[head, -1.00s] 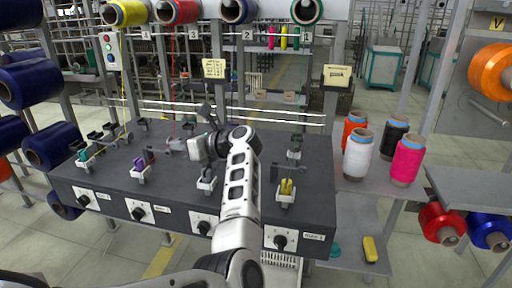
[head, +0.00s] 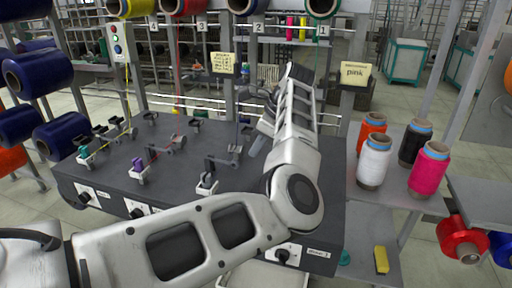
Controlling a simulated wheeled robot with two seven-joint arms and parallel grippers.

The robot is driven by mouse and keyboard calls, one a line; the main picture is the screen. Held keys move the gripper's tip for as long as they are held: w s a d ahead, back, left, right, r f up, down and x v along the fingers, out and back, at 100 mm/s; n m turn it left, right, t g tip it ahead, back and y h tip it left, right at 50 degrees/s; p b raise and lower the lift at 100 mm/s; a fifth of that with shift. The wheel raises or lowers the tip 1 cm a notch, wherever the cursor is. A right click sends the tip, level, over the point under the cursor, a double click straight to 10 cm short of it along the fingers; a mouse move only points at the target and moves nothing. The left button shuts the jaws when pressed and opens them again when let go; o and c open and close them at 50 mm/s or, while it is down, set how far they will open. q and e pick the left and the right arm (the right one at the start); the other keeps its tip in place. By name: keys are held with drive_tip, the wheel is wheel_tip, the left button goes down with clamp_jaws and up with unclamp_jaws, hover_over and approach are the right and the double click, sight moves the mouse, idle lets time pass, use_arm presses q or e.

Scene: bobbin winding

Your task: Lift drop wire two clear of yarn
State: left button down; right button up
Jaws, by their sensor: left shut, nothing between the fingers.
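The grey winding bench (head: 110,178) carries a row of stations with dark wire guides. Under the number 2 tag (head: 258,28), a dark bent wire on small posts (head: 236,150) stands on the bench; I take it to be drop wire two. A thin dark yarn seems to run down near it from the blue spool (head: 247,5), too fine to follow. My left gripper (head: 256,146) is shut and empty, just right of that wire, partly hidden by its own arm. I cannot tell whether they touch. The arm also covers the station at the right. My right gripper is out of view.
Yarn cones, including a white one (head: 374,161) and a pink one (head: 429,169), stand on the right shelf. A yellow block (head: 381,260) lies on the lower shelf. Blue spools (head: 38,74) hang at left.

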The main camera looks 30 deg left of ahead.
sight(223, 162)
use_arm(q)
drive_tip(key=p+x, duration=0.1)
drive_tip(key=x, duration=0.6)
drive_tip(key=shift+a+f, duration=0.1)
drive_tip(key=shift+f, duration=0.15)
